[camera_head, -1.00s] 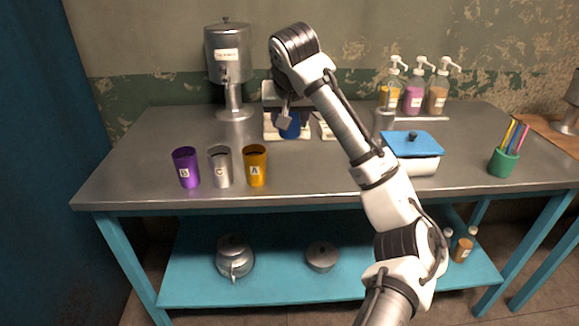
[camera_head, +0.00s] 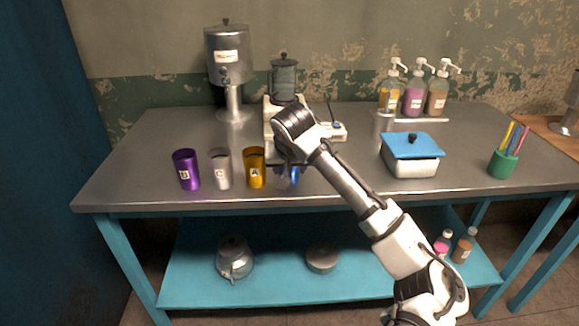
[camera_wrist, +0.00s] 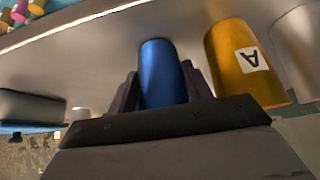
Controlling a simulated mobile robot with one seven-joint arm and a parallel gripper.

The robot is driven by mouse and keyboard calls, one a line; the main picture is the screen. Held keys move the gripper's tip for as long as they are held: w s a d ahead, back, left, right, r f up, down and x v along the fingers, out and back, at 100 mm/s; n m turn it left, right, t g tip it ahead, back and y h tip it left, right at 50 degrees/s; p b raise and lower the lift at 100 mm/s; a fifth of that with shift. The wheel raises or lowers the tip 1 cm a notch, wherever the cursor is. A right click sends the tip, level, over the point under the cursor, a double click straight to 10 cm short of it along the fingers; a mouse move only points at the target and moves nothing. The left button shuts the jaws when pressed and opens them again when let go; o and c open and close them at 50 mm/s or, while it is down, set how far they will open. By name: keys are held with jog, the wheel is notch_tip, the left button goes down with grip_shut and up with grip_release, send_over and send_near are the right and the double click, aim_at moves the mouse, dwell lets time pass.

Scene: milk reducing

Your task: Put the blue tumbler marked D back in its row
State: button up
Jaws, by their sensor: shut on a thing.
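The blue tumbler (camera_wrist: 163,72) is between the fingers of my gripper (camera_wrist: 160,88) in the wrist view, and the gripper is shut on it. No letter shows on its visible side. In the head view, my gripper (camera_head: 288,178) is at the table's front, just right of the gold tumbler marked A (camera_head: 255,170); my wrist hides most of the blue tumbler (camera_head: 295,176). The silver tumbler marked C (camera_head: 221,170) and the purple tumbler marked B (camera_head: 186,171) stand further left in the same row. A gap separates the blue and gold tumblers (camera_wrist: 240,65) in the wrist view.
A white machine with a grey jar (camera_head: 284,80) stands behind my gripper. A metal dispenser (camera_head: 229,65) is at the back left. A blue-lidded box (camera_head: 411,155), pump bottles (camera_head: 413,95) and a green pen cup (camera_head: 502,163) are to the right. The front edge is close.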

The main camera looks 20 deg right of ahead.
jog(key=shift+f, duration=0.15)
jog(key=o, duration=1.2)
jog(key=shift+r, duration=0.3)
jog(key=b+v, duration=0.1)
jog(key=v, duration=1)
jog(key=shift+s+r, duration=0.2)
jog(key=shift+r, duration=0.1)
